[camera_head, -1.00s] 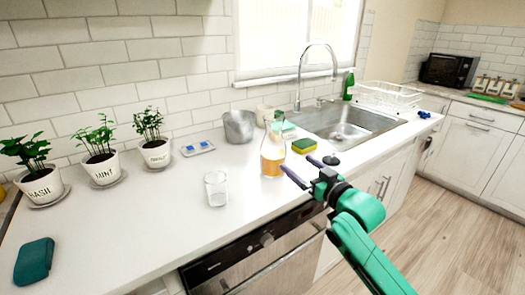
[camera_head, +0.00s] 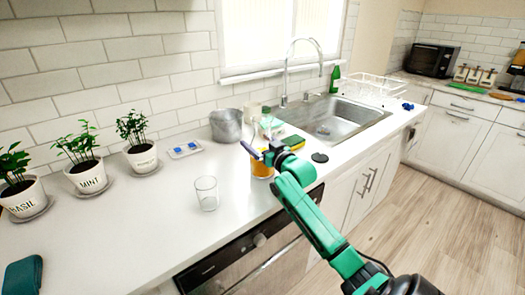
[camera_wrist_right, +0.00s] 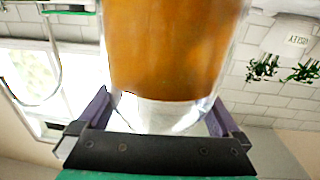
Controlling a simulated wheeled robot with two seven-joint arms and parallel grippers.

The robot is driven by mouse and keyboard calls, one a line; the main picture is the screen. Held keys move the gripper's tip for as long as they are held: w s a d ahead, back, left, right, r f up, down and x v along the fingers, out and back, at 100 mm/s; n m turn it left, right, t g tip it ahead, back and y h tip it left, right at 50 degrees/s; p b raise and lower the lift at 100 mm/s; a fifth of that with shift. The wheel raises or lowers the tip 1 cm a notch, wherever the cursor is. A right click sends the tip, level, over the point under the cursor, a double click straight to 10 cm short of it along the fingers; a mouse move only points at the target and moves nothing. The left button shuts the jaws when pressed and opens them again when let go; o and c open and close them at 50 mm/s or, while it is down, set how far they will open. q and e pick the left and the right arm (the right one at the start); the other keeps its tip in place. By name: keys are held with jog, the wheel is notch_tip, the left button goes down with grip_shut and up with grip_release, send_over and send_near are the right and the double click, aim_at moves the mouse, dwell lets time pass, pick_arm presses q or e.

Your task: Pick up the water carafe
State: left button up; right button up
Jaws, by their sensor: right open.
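The water carafe (camera_head: 262,169) stands on the white counter, a clear glass vessel with amber liquid in its lower part. My right gripper (camera_head: 257,147) is at the carafe and covers part of it in the head view. In the right wrist view, the carafe (camera_wrist_right: 180,50) fills the middle, seen upside down. The open right gripper (camera_wrist_right: 160,112) has one purple finger on each side of the clear glass above the liquid. I cannot tell whether either finger touches it. My left gripper is not in view.
An empty glass (camera_head: 207,193) stands left of the carafe. A metal pot (camera_head: 226,125) is behind it, and a yellow-green sponge (camera_head: 293,142) lies to its right near the sink (camera_head: 335,120). Potted herbs (camera_head: 88,176) line the wall. The front left counter is mostly clear.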

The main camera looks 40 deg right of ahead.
jog(key=shift+w+f, duration=0.1)
jog(key=shift+w, duration=0.2)
jog(key=shift+s, duration=0.1)
grip_shut()
jog(key=shift+r, duration=0.2)
jog(key=shift+r, duration=0.15)
jog(key=shift+d+r, duration=0.1)
jog(key=shift+r, duration=0.4)
notch_tip(320, 180, up, 19)
jog(key=shift+f+b, duration=0.2)
jog(key=shift+b, duration=0.2)
